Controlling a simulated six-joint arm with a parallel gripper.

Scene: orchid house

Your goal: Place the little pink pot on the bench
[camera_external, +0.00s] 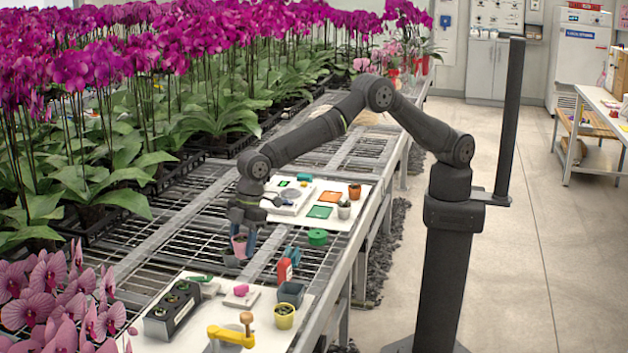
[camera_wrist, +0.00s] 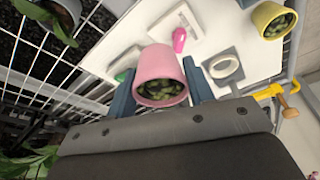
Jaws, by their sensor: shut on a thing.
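The little pink pot (camera_external: 239,246) is held in my gripper (camera_external: 244,240) above the wire-mesh bench (camera_external: 190,238), at the left of the external view. In the wrist view the pink pot (camera_wrist: 160,62) sits between two blue-grey fingers, which are shut on it, one on each side. Its open top, with green bits inside, faces the camera.
Orchids crowd the left.

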